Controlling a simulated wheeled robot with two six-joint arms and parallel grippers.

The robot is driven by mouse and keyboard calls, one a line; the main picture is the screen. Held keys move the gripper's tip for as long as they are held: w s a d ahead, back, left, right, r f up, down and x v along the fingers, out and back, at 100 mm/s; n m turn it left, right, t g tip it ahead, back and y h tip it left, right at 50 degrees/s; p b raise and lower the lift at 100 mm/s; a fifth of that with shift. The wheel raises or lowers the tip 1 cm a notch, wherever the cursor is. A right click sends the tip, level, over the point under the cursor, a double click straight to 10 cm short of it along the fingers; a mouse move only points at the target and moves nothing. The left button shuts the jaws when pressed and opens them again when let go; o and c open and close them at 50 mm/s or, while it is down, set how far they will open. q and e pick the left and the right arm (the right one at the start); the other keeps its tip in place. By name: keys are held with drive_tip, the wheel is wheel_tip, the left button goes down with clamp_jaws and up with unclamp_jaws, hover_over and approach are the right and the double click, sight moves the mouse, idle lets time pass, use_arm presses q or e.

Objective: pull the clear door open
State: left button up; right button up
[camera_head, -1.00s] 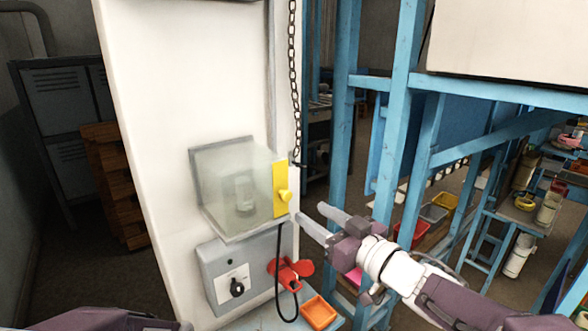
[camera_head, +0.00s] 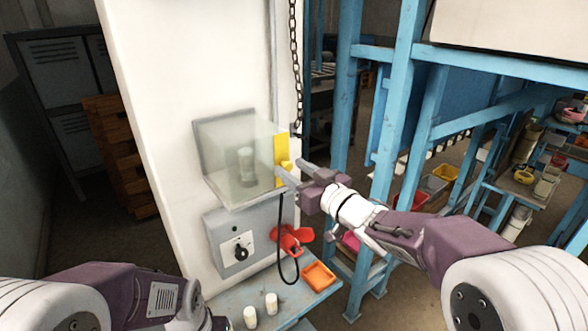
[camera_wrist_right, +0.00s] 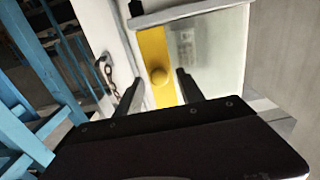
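The clear door (camera_head: 240,162) is a see-through box-shaped cover on the white column, and it looks closed. A pale cylinder (camera_head: 246,165) shows behind it. My right gripper (camera_head: 289,169) is open at the knob, coming from the right.
Below the door are a grey box with a black dial (camera_head: 240,252), a red part (camera_head: 290,240) with a black cable, an orange tray (camera_head: 319,276) and two white cylinders (camera_head: 260,310) on a blue bench. A blue frame (camera_head: 395,130) stands right. A chain (camera_head: 294,70) hangs above.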

drive_tip(key=shift+w, duration=0.1)
clamp_jaws()
drive_tip(key=shift+a, duration=0.1)
idle(1.1)
